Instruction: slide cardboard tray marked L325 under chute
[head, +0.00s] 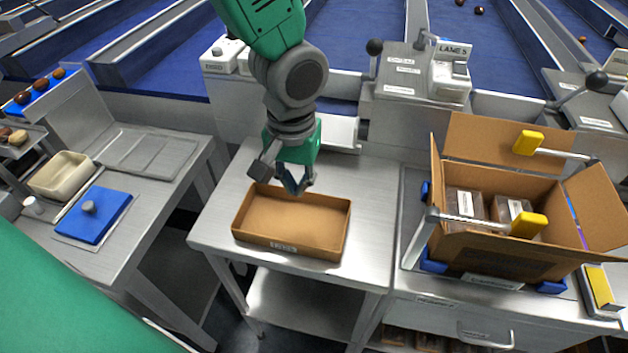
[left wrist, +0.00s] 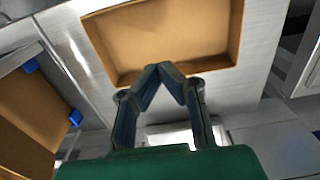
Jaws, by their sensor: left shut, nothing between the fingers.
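An empty cardboard tray (head: 290,222) lies flat on the steel table in the middle of the head view. Its front wall carries a small label too small to read. My left gripper (head: 295,190) is over the tray's far wall, fingers pointing down. In the left wrist view the fingertips (left wrist: 159,68) meet with nothing between them, at the tray's wall (left wrist: 185,68); I cannot tell whether they touch it. The chute (head: 338,132) appears as a pale metal piece behind the tray, partly hidden by my arm. My right gripper is not in view.
An open carton (head: 490,262) with dark packs stands in a clamp frame on the right. A blue pad (head: 93,215) and a beige bin (head: 62,174) are on the left bench. The steel table (head: 375,205) is bare around the tray. A lever box labelled LANE 5 (head: 452,70) stands behind.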

